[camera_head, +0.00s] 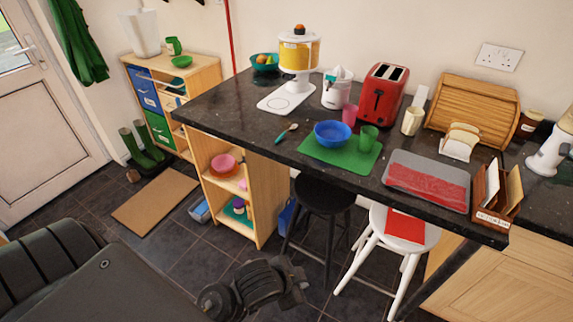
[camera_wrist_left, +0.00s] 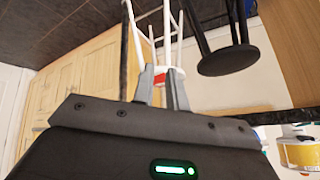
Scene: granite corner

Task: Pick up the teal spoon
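The teal spoon (camera_head: 286,133) lies on the dark granite counter (camera_head: 232,115), left of the green mat, with its teal handle toward the counter's front edge. Nothing covers it in the head view, and no gripper is near it. My left gripper (camera_wrist_left: 163,75) shows in the left wrist view, where its two grey fingers stand apart with nothing held between them. That view faces the stools and cupboards, and the spoon is not in it. The fingers of my right gripper are in neither view.
Right of the spoon are a blue bowl (camera_head: 332,133) and green cup (camera_head: 368,138) on a green mat (camera_head: 335,158). A white-based dispenser (camera_head: 299,55) stands behind. A black stool (camera_head: 325,194) and white stool (camera_head: 403,229) stand under the counter's front edge.

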